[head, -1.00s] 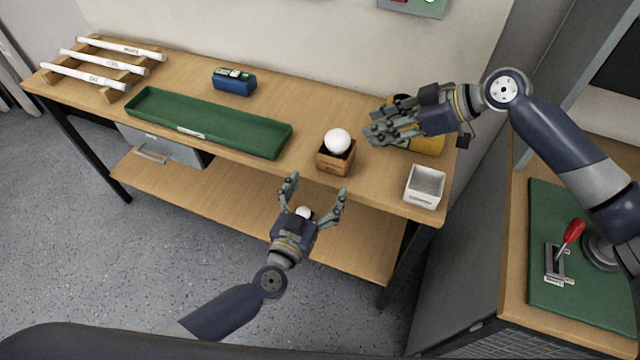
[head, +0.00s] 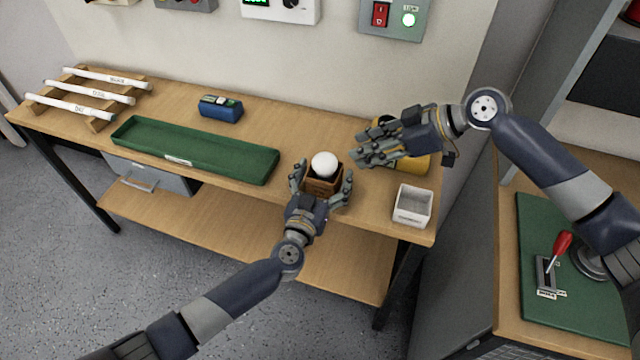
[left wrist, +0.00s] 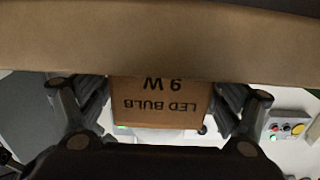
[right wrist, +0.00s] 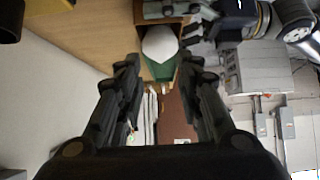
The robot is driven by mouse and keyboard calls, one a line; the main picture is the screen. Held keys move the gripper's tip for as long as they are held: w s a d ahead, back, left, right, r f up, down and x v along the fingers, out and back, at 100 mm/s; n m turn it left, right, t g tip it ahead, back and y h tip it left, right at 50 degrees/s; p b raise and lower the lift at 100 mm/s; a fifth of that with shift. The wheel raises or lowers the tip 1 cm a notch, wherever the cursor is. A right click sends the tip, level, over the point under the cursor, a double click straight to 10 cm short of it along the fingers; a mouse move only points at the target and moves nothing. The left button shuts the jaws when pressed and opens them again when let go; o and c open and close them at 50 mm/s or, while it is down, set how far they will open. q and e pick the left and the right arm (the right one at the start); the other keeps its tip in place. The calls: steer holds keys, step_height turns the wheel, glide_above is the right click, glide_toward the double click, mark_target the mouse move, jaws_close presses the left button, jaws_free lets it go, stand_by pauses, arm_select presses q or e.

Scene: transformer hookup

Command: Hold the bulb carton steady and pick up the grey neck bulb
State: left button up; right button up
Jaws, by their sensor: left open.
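The bulb carton (head: 322,187) is a small brown box near the table's front edge. Its printed face reads LED BULB 9 W, upside down in the left wrist view (left wrist: 160,103). A white round bulb (head: 324,164) stands up out of its top; its neck is hidden inside. My left gripper (head: 322,182) is open with one finger on each side of the carton; I cannot tell whether they touch it. My right gripper (head: 368,154) is open and empty, to the right of the bulb. The bulb shows beyond its spread fingers in the right wrist view (right wrist: 160,44).
A white open box (head: 412,206) stands at the table's right front. A yellow container (head: 415,162) is partly hidden behind my right gripper. A long green tray (head: 195,152), a blue item (head: 221,108) and a rack of white tubes (head: 88,96) lie to the left.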

mark_target(328, 157)
arm_select(q)
steer(key=shift+w, duration=0.1)
steer(key=c, duration=1.1)
arm_select(e)
steer(key=o, duration=0.9)
steer(key=shift+a+r+n, duration=0.1)
steer(key=shift+a+n, duration=0.1)
steer(key=shift+n, duration=0.1)
steer(key=a+n+h, duration=0.1)
steer(key=n, duration=0.1)
steer(key=a+r+n+g+h, duration=0.1)
steer(key=n, duration=0.2)
steer(key=a+r+n+h, duration=0.1)
steer(key=n, duration=0.2)
steer(key=shift+w+a+r+g, duration=0.1)
steer(key=shift+w+a+g, duration=0.15)
steer(key=shift+a+g, duration=0.1)
steer(key=a+f+n+h, duration=0.1)
steer(key=f+n, duration=0.1)
steer(key=w+a+f+n+h, duration=0.1)
steer(key=f+n, duration=0.2)
steer(key=w+a+f+n+h, duration=0.1)
steer(key=a+f+n, duration=0.1)
steer(key=shift+f+n+h, duration=0.3)
steer(key=shift+f+h, duration=0.1)
